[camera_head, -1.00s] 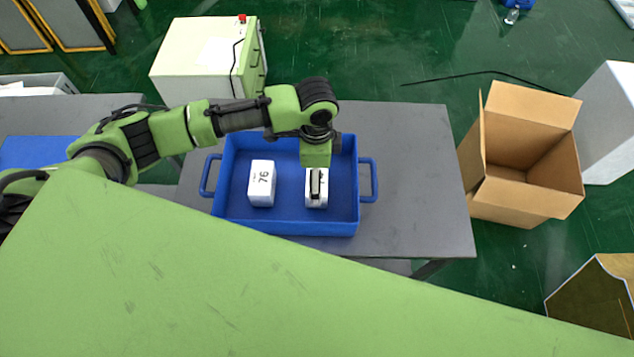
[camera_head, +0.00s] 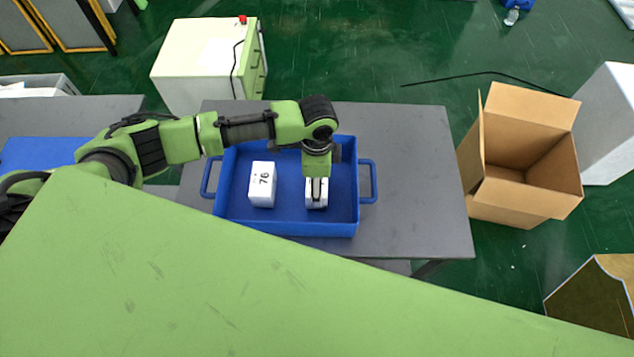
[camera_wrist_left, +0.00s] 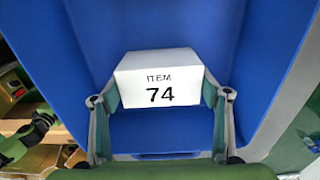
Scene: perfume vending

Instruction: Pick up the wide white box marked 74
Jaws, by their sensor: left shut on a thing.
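The wide white box marked 74 (camera_wrist_left: 160,85) is in the left wrist view, with "ITEM 74" on its face. It also shows in the head view (camera_head: 311,201), partly hidden under my left gripper. My left gripper (camera_wrist_left: 160,100) has one finger on each side of the box and is shut on it. In the head view my left gripper (camera_head: 317,190) points down into the blue tray (camera_head: 285,228). I cannot tell whether the box touches the tray floor. My right gripper is not in view.
A white box marked 76 (camera_head: 262,184) stands in the tray, left of the held box, with a gap between. The tray sits on a grey table (camera_head: 425,180). An open cardboard box (camera_head: 520,200) stands on the right. A white cabinet (camera_head: 200,65) stands behind the table.

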